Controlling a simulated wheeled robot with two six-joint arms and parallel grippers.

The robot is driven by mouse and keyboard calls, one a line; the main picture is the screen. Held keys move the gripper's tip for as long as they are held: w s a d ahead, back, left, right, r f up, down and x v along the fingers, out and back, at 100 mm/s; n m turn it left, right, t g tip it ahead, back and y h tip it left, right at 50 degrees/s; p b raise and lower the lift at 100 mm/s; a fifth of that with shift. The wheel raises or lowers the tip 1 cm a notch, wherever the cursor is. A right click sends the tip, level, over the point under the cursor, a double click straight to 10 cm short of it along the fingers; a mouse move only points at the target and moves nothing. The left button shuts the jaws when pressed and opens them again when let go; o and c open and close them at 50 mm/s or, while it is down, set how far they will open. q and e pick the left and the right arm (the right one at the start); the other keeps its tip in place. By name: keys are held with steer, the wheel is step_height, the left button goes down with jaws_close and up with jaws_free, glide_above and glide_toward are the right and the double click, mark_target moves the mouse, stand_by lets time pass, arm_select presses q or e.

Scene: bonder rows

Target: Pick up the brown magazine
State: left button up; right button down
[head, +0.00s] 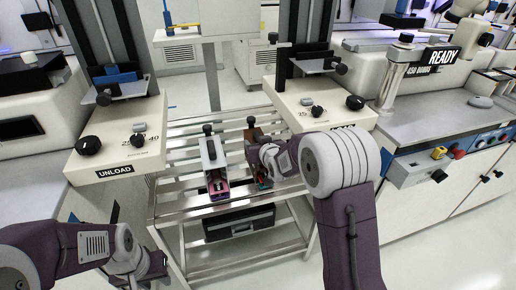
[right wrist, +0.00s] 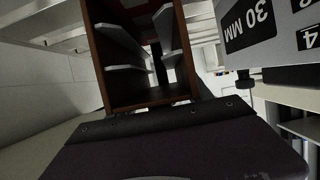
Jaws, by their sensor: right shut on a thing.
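The brown magazine (head: 254,133) stands on the slatted cart top in the head view, partly hidden by my right gripper (head: 264,168) and wrist. A dark knob shows at its top. In the right wrist view the brown magazine (right wrist: 96,45) fills the upper middle, with brown side walls and pale inner ledges. My right gripper is shut on it; the fingertips are largely hidden. I cannot tell whether it is clear of the slats. My left gripper (head: 152,268) is at the lower left, low beside the cart, apart from the magazines, and its jaws are unclear.
A silver magazine (head: 212,156) stands just left of the brown one. The metal cart (head: 205,211) has a black case (head: 240,223) on its lower shelf. The UNLOAD station (head: 122,146) and another white station (head: 318,110) flank the cart.

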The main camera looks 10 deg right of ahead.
step_height(320, 180, up, 10)
steer(key=p, duration=0.3)
steer(key=shift+f, duration=0.1)
